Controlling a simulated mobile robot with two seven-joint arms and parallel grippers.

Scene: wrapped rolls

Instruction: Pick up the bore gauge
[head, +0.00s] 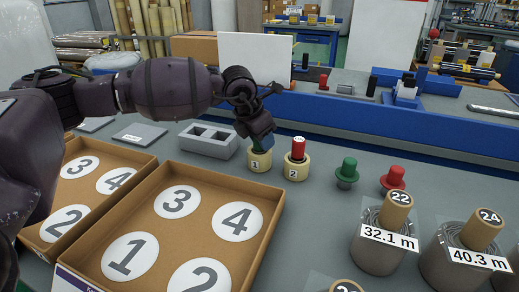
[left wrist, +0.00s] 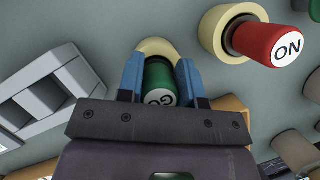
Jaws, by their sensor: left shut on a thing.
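A green bore gauge marked GO (left wrist: 160,84) stands in the cream holder (head: 256,165) marked 1. My left gripper (left wrist: 161,78) points down over this holder, with its blue fingers shut on both sides of the green gauge. In the head view my left gripper (head: 260,142) hides most of the gauge. A red gauge (head: 298,149) stands in the cream holder (head: 296,170) marked 2, just to the right. The red gauge also shows in the left wrist view (left wrist: 268,41), apart from my gripper; its top lettering starts with NO. My right gripper is out of view.
A grey block with square openings (head: 209,140) stands left of the holders. Cardboard trays with numbered circles (head: 263,247) lie in front. A green knob (head: 346,171), a red knob (head: 393,178) and wrapped rolls (head: 376,244) are to the right. A blue rail (head: 330,127) runs behind.

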